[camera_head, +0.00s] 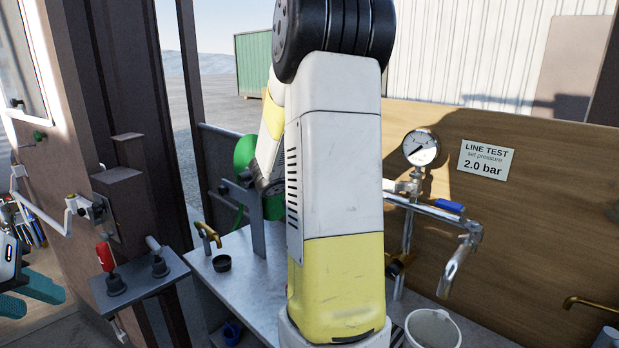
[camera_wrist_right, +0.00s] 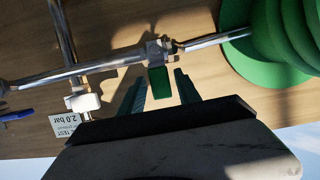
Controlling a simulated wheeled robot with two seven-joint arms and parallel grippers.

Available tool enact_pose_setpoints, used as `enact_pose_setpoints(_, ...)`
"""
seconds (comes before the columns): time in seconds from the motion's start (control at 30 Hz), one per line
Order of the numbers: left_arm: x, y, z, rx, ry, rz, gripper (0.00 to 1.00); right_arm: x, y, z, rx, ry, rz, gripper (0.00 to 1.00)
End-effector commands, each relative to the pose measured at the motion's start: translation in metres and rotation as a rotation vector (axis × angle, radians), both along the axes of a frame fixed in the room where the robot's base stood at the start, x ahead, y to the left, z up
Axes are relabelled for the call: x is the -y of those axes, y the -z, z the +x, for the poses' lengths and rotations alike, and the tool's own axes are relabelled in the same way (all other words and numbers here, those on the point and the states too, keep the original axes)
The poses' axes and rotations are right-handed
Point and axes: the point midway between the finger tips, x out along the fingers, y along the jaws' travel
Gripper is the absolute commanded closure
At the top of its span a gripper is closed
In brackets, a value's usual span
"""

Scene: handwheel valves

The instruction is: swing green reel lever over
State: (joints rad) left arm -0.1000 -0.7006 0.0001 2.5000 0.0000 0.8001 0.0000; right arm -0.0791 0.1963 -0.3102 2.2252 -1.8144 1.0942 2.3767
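The green lever (camera_wrist_right: 160,82) hangs from a small valve (camera_wrist_right: 157,48) on a metal pipe in the right wrist view. The pipe runs on to the green reel (camera_wrist_right: 262,40) at the right. My right gripper (camera_wrist_right: 161,92) is open, with its two teal fingers on either side of the lever; I cannot tell whether either touches it. In the head view my right arm covers the lever and the right gripper; part of the green reel (camera_head: 244,152) shows left of the arm. My left gripper (camera_head: 28,297) is open and empty at the left edge.
A pressure gauge (camera_head: 421,148), a blue-handled tap (camera_head: 449,206) and a line test sign (camera_head: 486,160) are at the wooden panel. A white bucket (camera_head: 433,330) stands below. A red-handled lever (camera_head: 105,256) and a white crank (camera_head: 68,215) are at the left.

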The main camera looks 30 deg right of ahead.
Motion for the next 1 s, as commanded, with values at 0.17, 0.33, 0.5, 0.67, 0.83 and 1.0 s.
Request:
enact_pose_setpoints(0.17,0.0,0.0,0.0,-0.001,0.0,0.0,0.64,0.0,0.0,0.0,-0.001,0.001,-0.001,0.52)
enact_pose_setpoints(0.33,0.0,0.0,0.0,0.0,0.0,0.0,0.64,-0.001,0.0,0.0,-0.002,0.0,-0.003,0.52)
enact_pose_setpoints(0.5,0.0,0.0,0.0,0.0,0.0,0.0,0.64,-0.014,-0.001,-0.003,-0.002,-0.002,-0.003,0.52)
enact_pose_setpoints(0.67,0.0,0.0,0.0,0.0,0.0,0.0,0.64,-0.029,-0.001,-0.007,-0.001,-0.001,-0.002,0.52)
enact_pose_setpoints(0.83,0.0,0.0,0.0,0.0,0.0,0.0,0.64,-0.046,-0.001,-0.012,-0.001,-0.001,-0.002,0.52)
enact_pose_setpoints(1.0,0.0,0.0,0.0,0.0,0.0,0.0,0.64,-0.056,-0.001,-0.015,-0.002,0.0,-0.003,0.52)
